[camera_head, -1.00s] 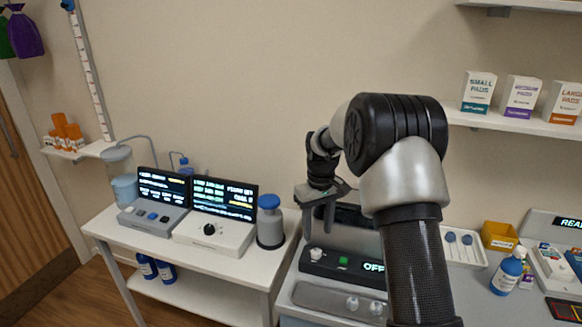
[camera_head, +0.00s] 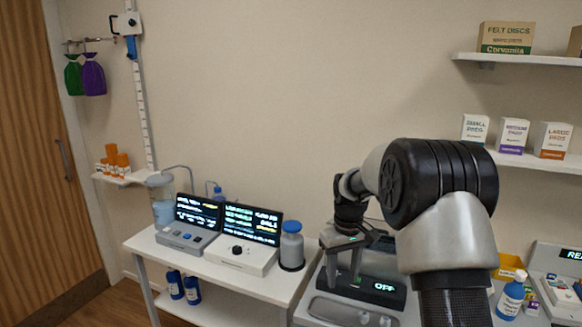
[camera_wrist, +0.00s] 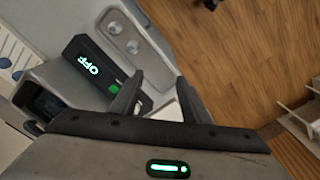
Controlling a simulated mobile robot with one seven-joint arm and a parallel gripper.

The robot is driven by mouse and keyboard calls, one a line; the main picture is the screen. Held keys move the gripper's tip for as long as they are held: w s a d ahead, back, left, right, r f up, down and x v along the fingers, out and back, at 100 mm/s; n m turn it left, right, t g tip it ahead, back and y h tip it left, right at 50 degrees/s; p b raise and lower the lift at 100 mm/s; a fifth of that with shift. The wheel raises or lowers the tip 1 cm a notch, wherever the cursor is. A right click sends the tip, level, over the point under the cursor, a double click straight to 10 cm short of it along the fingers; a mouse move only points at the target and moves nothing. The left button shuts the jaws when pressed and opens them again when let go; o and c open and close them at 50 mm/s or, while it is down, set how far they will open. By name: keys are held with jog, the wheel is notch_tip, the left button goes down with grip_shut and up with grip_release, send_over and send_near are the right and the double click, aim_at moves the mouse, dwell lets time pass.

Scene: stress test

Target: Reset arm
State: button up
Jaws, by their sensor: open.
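My gripper (camera_head: 344,280) hangs at the end of my bent arm, fingers pointing down, over the grey machine with a black panel reading OFF (camera_head: 384,287). The jaws are apart with nothing between them. In the wrist view the two fingers of my gripper (camera_wrist: 158,98) stand apart, with the OFF panel (camera_wrist: 92,70) to their left and wood floor beyond. My arm hides part of the machine and the counter behind it.
A white table (camera_head: 150,243) left of the machine holds two display units (camera_head: 250,237) and a grey canister with a blue cap (camera_head: 292,247). Wall shelves (camera_head: 545,162) with boxes are at right. Open air lies above the left table.

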jog(key=s+r+m+t, duration=0.2)
jog(key=s+r, duration=1)
jog(key=r, duration=0.4)
jog(key=s+r+m+t+p, duration=0.1)
jog(key=s+r+m+t, duration=0.1)
jog(key=s, duration=1.8)
jog(key=shift+d+r+t, duration=0.2)
jog(key=shift+r+t, duration=0.4)
jog(key=shift+r, duration=0.05)
